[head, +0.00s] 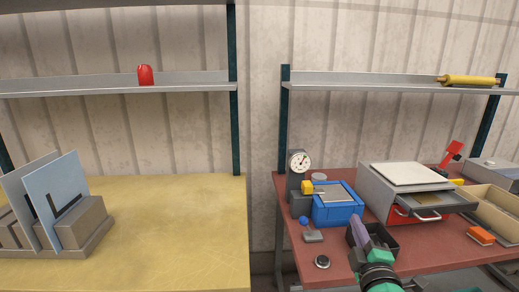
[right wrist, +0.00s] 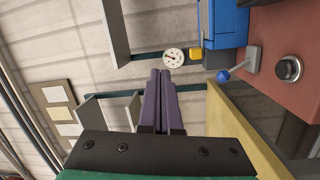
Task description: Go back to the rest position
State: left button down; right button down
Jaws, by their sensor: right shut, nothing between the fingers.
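My right gripper (head: 358,228) shows at the lower right of the head view, over the front part of the red-brown bench (head: 345,258). Its purple fingers are shut with nothing between them, and they also show in the middle of the right wrist view (right wrist: 160,80). The fingers stand apart from the dial gauge (right wrist: 173,57) behind them. My left gripper is not in view.
The bench holds a blue device (head: 337,208), a dial gauge (head: 299,162), a grey machine with an open drawer (head: 392,190), a black knob (head: 322,261) and an orange block (head: 481,235). A yellow table (head: 175,225) at left has free room right of a panel rack (head: 85,242).

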jog(key=s+d+f+m+g, duration=0.2)
jog(key=s+f+m+g, duration=0.25)
jog(key=f, duration=0.45)
jog(key=s+d+f+m+g, duration=0.2)
jog(key=s+f+m+g, duration=0.25)
jog(key=f, duration=0.45)
jog(key=s+a+f+m+g+y, duration=0.1)
jog(key=s+a+f+m+g, duration=0.15)
jog(key=s+f, duration=0.35)
jog(key=s+a+f+m+g+y, duration=0.1)
jog(key=s+a+f+g, duration=0.1)
jog(key=s+f+g, duration=0.4)
jog(key=s+f+t, duration=0.1)
jog(key=s+f, duration=0.2)
jog(key=f, duration=0.8)
jog(key=s+f, duration=0.2)
jog(key=f, duration=0.9)
jog(key=s+d+f, duration=0.1)
jog(key=s+f, duration=0.5)
jog(key=s, duration=0.1)
jog(key=s+d+f+g, duration=0.1)
jog(key=s+d+f, duration=0.1)
jog(key=s+f, duration=0.4)
jog(key=shift+s+d+f+n, duration=0.2)
jog(key=shift+s+n, duration=0.25)
jog(key=shift+s, duration=0.8)
jog(key=shift+d, duration=0.1)
